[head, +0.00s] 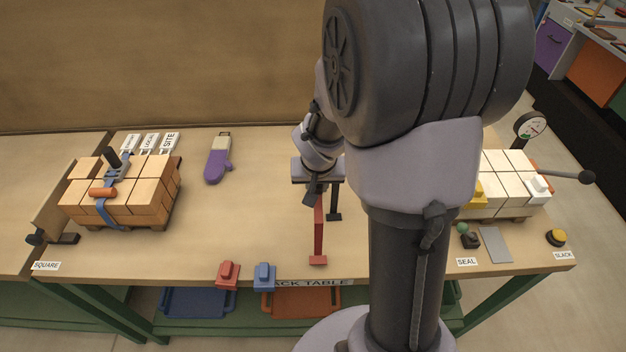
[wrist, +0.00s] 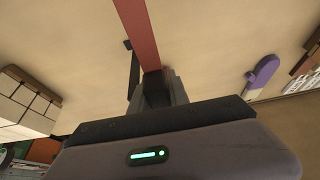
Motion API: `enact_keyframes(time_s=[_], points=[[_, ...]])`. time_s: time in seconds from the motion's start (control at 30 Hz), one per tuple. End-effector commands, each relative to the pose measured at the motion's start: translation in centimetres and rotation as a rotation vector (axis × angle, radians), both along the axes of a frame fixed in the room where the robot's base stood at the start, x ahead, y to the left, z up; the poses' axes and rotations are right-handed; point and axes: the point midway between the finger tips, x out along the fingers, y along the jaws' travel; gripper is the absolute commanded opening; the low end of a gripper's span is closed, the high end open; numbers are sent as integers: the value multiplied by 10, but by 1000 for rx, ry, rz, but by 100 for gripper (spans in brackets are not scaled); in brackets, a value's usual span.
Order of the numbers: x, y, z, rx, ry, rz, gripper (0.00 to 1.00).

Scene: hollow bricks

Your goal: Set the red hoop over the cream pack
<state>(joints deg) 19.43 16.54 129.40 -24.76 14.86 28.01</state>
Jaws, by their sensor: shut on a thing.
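The red hoop (head: 319,236) stands out below my gripper (head: 314,190) over the middle of the table, with a red leg and a dark leg showing. My gripper is shut on it. In the wrist view the red bar of the hoop (wrist: 138,30) runs into my gripper's fingers (wrist: 160,92). The cream pack (head: 508,188), a block of pale bricks on a pallet, is at the right end of the table, apart from the hoop. My arm hides its left part. The cream pack also shows at the left of the wrist view (wrist: 30,106).
An orange brick pack (head: 148,198) with a blue strap stands at the left. A purple tool (head: 217,163) lies at the back. Red (head: 228,274) and blue (head: 264,276) blocks sit at the front edge. A gauge (head: 530,126) and lever are by the cream pack. The middle-left table is clear.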

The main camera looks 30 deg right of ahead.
Motion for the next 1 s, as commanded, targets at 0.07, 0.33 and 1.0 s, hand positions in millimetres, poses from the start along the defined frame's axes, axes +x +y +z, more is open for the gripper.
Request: enact_keyframes(time_s=[0.07, 0.33, 1.0], points=[[-6, -2, -20, -1, 0, 0, 0], [-6, -2, -17, 0, 0, 0, 0], [-12, 3, 11, -1, -4, -1, 43]])
